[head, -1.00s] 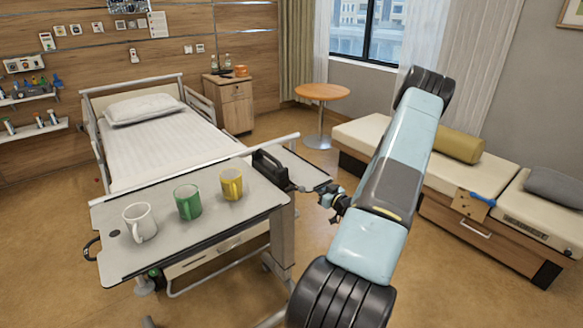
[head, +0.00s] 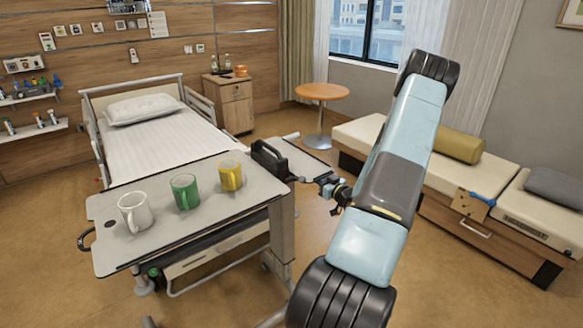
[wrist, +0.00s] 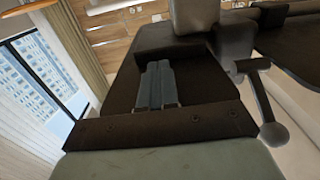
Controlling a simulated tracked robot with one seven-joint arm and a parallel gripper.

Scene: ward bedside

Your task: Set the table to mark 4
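The overbed table (head: 235,205) stands across the foot of the bed, its grey top bearing a white mug (head: 134,212), a green mug (head: 185,191) and a yellow mug (head: 231,175), all upright. A black housing (head: 268,160) sits at its right end. My gripper (head: 326,187) is just right of this housing, close to a thin dark part there. In the wrist view its two blue-grey fingers (wrist: 158,86) lie side by side, apparently shut, with their tips towards a dark block; contact is unclear. I cannot read any height marks.
The bed (head: 165,140) is behind the table. A round orange table (head: 322,92) and a bedside cabinet (head: 232,105) stand at the back. A cushioned bench (head: 480,180) runs along the right, beyond my arm.

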